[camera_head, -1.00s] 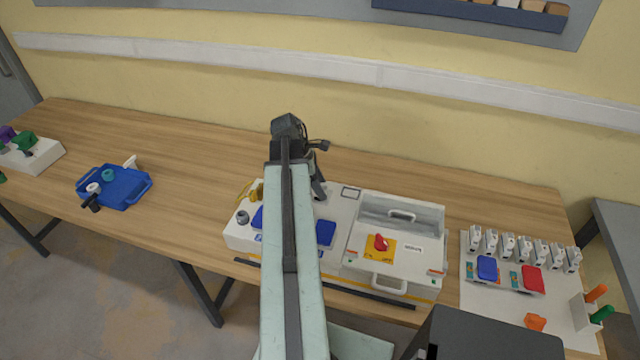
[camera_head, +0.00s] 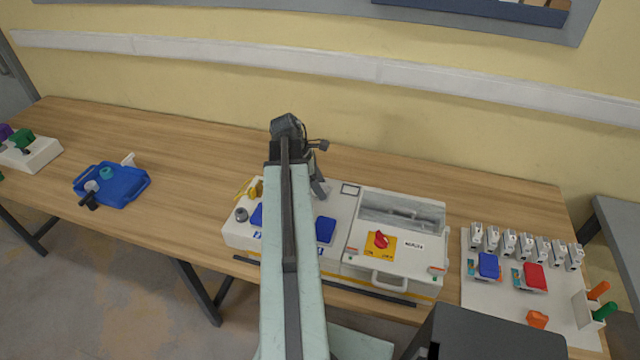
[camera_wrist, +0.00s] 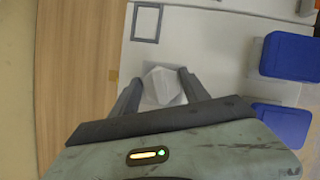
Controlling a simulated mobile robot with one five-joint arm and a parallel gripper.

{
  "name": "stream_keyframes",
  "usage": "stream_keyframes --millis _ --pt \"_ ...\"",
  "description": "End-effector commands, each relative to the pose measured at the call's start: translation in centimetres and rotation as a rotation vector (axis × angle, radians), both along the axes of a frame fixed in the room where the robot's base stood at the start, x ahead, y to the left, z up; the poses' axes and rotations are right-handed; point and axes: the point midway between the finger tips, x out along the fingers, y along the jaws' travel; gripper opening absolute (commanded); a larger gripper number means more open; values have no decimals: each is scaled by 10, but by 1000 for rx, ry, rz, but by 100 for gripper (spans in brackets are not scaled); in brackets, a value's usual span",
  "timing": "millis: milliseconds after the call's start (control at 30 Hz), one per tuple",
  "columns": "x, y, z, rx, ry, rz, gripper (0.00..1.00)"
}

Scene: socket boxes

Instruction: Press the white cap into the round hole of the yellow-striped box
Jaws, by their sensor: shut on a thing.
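The white box with a yellow stripe (camera_head: 342,212) along its lower front edge stands on the bench, partly covered by my arm. My gripper (camera_head: 320,192) is over its back part, left of the lidded section. In the wrist view my gripper (camera_wrist: 160,84) is shut on a pale, faceted piece, which looks like the white cap (camera_wrist: 163,86). It is low over the box's white top; I cannot tell whether it touches. The round hole is not visible, and the cap is not discernible in the head view.
Blue covers (camera_head: 326,230) and a red knob on a yellow plate (camera_head: 381,241) stand up from the box. A blue tray (camera_head: 122,187) is at left. A white panel with switches (camera_head: 500,300) is at right. Bare bench lies between tray and box.

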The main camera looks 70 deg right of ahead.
Motion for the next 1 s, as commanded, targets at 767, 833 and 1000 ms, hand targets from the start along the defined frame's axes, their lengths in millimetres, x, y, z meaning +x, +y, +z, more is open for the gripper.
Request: stream_keyframes --millis 767,833,1000 --pt "3 3 8 3 0 0 79" --pt "6 3 18 3 0 1 79" --pt "17 7 49 0 0 2 79"
